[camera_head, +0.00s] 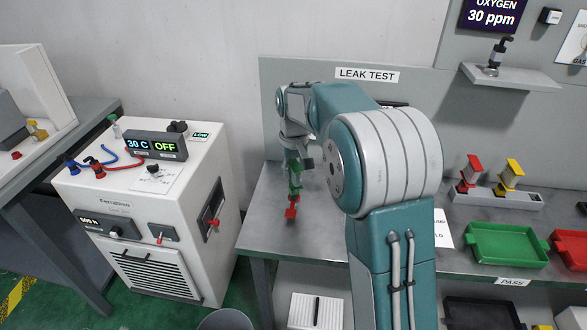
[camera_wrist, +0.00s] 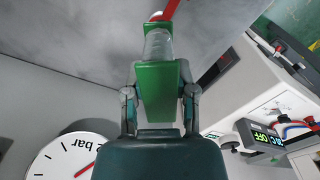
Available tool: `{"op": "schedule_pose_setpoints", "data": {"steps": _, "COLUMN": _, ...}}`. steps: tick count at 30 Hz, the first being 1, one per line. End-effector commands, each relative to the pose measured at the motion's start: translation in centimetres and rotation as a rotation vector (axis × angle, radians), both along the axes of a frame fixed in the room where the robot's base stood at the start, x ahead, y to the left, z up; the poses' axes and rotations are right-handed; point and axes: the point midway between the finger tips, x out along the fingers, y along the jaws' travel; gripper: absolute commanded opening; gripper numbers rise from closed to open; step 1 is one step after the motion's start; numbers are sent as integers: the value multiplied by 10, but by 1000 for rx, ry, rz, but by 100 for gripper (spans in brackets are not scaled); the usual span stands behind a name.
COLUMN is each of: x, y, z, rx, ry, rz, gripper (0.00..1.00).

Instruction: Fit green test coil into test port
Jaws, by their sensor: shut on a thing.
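The green test coil (camera_wrist: 158,84) is between the two fingers of my gripper (camera_wrist: 159,95) in the wrist view, with a pale grey cylinder beyond its green block. In the head view my gripper (camera_head: 294,160) points down over the left end of the leak test bench, with the green coil (camera_head: 295,180) below it. A red part (camera_head: 291,211) shows just below the coil; it also shows beyond the cylinder in the wrist view (camera_wrist: 166,10). I cannot tell whether it belongs to the coil or the bench. I cannot make out the test port.
A white machine (camera_head: 150,215) stands left of the bench (camera_head: 262,215). A dial gauge (camera_wrist: 62,158) is at lower left in the wrist view. Right of my arm are a rack (camera_head: 500,199) with red and yellow pieces, a green tray (camera_head: 507,245) and a red tray (camera_head: 572,245).

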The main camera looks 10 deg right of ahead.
Motion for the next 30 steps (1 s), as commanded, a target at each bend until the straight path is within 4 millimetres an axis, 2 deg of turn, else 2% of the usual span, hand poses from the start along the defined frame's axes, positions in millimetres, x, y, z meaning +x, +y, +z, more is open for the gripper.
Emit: {"op": "schedule_pose_setpoints", "data": {"steps": 30, "x": -2, "y": 0, "z": -13, "rx": 0, "ry": 13, "rz": 0, "gripper": 0}}
